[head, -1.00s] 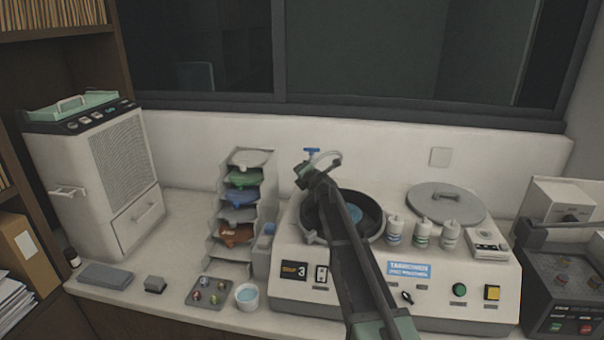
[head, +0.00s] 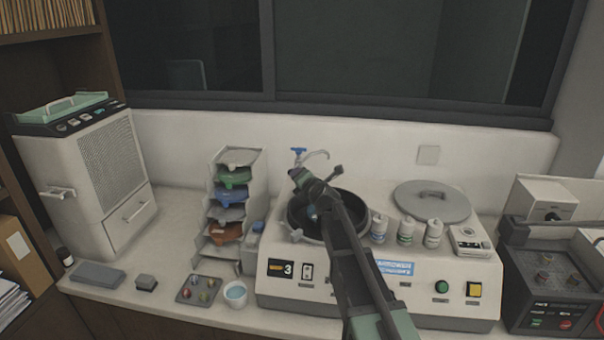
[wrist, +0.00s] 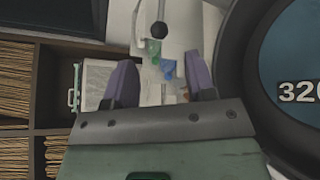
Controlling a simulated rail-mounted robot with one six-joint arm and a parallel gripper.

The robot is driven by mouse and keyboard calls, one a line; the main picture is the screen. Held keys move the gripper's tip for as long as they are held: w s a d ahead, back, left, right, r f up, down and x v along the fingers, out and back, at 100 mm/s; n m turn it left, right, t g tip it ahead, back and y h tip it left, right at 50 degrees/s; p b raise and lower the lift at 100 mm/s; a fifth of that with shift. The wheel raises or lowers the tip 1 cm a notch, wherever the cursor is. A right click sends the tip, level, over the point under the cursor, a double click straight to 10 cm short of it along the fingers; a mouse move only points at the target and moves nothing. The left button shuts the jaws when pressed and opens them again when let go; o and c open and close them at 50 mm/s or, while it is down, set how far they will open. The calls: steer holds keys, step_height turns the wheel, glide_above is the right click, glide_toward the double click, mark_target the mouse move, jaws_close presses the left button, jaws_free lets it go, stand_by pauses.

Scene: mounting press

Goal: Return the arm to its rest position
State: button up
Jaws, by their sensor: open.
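My gripper (wrist: 162,85) shows in the wrist view with its two purple-grey fingers apart and nothing between them. In the head view my arm reaches up from the bottom edge over the polishing machine (head: 385,297), and its end is in front of the round dark bowl (head: 340,233). The fingers are hard to make out there. In the wrist view the dark ring of a round part with the printed digits "320" fills the right edge, close beside my gripper.
Three small bottles (head: 406,232) and a grey lid (head: 432,202) are right of my arm. A blue-handled tap (head: 299,152) rises behind the bowl. A tiered rack (head: 232,205), a white cup (head: 235,294) and a sample tray (head: 199,290) stand left. A control box (head: 551,292) is far right.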

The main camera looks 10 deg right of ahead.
steer(key=shift+a, duration=0.1)
steer(key=s+a+f+m+g, duration=0.1)
steer(key=s+m, duration=0.1)
steer(key=s, duration=0.1)
steer(key=s+a+f+m+g, duration=0.1)
steer(key=s+f+m+g, duration=0.1)
steer(key=s, duration=0.1)
steer(key=s+a+f+m+g+y, duration=0.1)
steer(key=s+f, duration=0.1)
steer(key=s, duration=0.1)
steer(key=shift+s+f+m, duration=0.1)
steer(key=shift+s+m, duration=0.05)
steer(key=shift+m, duration=0.25)
steer(key=s+d+f+m+g+h+b, duration=0.1)
steer(key=s+f+m+g, duration=0.2)
steer(key=s+m, duration=0.4)
steer(key=s+d+f+m+g+h+b, duration=0.1)
steer(key=s+f+m+g, duration=0.3)
steer(key=s+m, duration=0.3)
steer(key=s+d+f+m+g+h+b, duration=0.1)
steer(key=s+f+m+g, duration=0.3)
steer(key=s, duration=1.1)
steer(key=f+m+h, duration=0.1)
steer(key=m, duration=0.1)
steer(key=shift+d+m+b, duration=0.35)
steer(key=shift+d+m, duration=0.05)
